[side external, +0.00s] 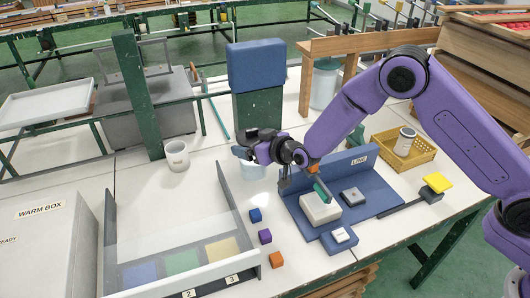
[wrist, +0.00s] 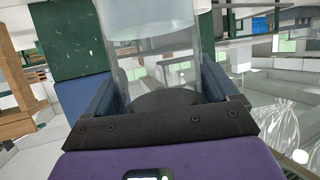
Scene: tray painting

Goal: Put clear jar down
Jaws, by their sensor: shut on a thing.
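The clear jar (side external: 252,171) is a see-through, pale bluish cylinder. In the side view it is under my gripper (side external: 244,153), over the white table left of the blue LINE stand. My gripper is shut on it. In the wrist view the clear jar (wrist: 152,45) fills the space between the two dark blue fingers of my gripper (wrist: 150,78). The jar looks upright in the side view. Part of it is hidden by the gripper, and I cannot tell whether its base touches the table.
A white mug (side external: 177,156) stands to the left. The blue LINE stand (side external: 378,203) and yellow basket (side external: 421,154) are right. A green post (side external: 258,113) rises behind.

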